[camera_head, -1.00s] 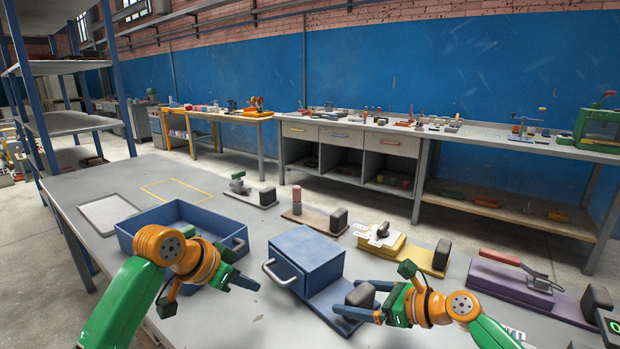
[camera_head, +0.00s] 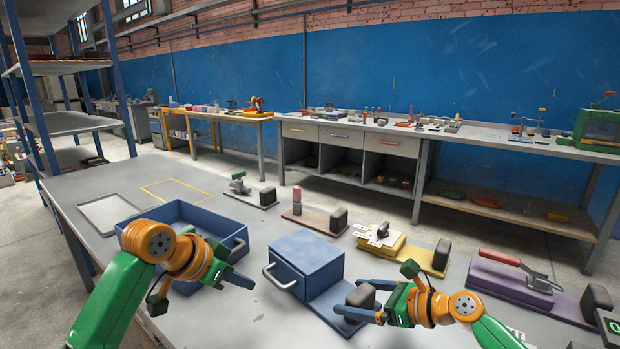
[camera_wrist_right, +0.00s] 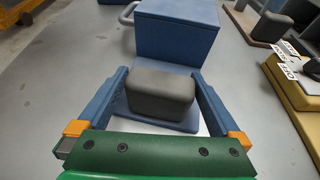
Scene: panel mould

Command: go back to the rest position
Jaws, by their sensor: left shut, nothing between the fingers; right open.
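My left gripper (camera_head: 238,282) is shut and empty, in front of the blue open tray (camera_head: 180,211) and left of the blue box with a handle (camera_head: 306,254). My right gripper (camera_head: 362,298) is open, its fingers on either side of the dark grey block (camera_head: 361,296) on the blue box's base plate. The right wrist view shows the same block (camera_wrist_right: 160,93) between the two blue fingers, with small gaps seeming to show beside it. The blue box (camera_wrist_right: 176,30) stands just beyond the block.
A yellow fixture (camera_head: 412,254) and a purple fixture with a red-handled clamp (camera_head: 515,283) stand to the right. Two smaller fixtures (camera_head: 250,196) (camera_head: 312,218) stand behind. A flat grey tray (camera_head: 107,213) lies at the left.

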